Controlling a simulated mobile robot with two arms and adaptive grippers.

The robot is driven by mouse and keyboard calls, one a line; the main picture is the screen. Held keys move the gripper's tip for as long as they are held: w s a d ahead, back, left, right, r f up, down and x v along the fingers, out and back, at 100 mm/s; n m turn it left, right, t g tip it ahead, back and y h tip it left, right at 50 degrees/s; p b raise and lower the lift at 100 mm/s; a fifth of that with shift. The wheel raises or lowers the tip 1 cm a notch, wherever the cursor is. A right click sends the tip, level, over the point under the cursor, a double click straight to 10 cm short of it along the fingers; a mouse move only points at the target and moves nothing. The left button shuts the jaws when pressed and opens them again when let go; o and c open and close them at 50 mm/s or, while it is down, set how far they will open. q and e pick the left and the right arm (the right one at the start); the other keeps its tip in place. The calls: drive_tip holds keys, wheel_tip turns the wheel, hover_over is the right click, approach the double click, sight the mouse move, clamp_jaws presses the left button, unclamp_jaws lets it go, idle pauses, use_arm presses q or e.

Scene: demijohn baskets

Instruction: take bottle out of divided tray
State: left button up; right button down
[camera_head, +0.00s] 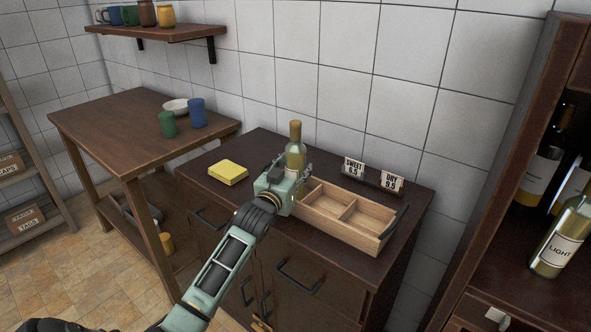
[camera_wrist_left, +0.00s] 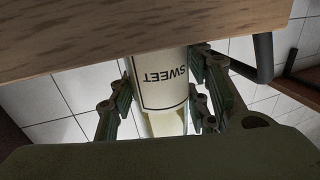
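The bottle (camera_head: 295,155) is pale yellow-green glass with a tan top and stands upright in the left end of the divided tray (camera_head: 345,229). My left gripper (camera_head: 287,172) is at the bottle, with its fingers on either side, and hides its lower part in the head view. In the left wrist view the bottle (camera_wrist_left: 160,85) shows upside down with a white SWEET label, and the gripper fingers (camera_wrist_left: 162,100) appear closed against its sides. Its base is hidden behind the tray's wooden wall (camera_wrist_left: 120,30). My right gripper is not in view.
The tray's other visible compartments are empty. A yellow block (camera_head: 228,173) lies left on the dark cabinet (camera_head: 215,203). SWEET (camera_head: 353,168) and DRY (camera_head: 392,182) signs stand behind the tray. A LIGHT bottle (camera_head: 561,240) stands in the right-hand shelf.

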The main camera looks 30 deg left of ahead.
sight(291, 159)
use_arm(q)
clamp_jaws()
drive_tip(key=shift+r, duration=0.15)
drive_tip(key=shift+w+r, duration=0.1)
drive_tip(key=shift+r, duration=0.45)
wheel_tip(291, 159, up, 3)
drive_tip(key=shift+r, duration=0.2)
drive_tip(key=d+r+b, duration=0.1)
drive_tip(key=d+r, duration=0.5)
drive_tip(key=d, duration=0.5)
drive_tip(key=shift+d+r, duration=0.3)
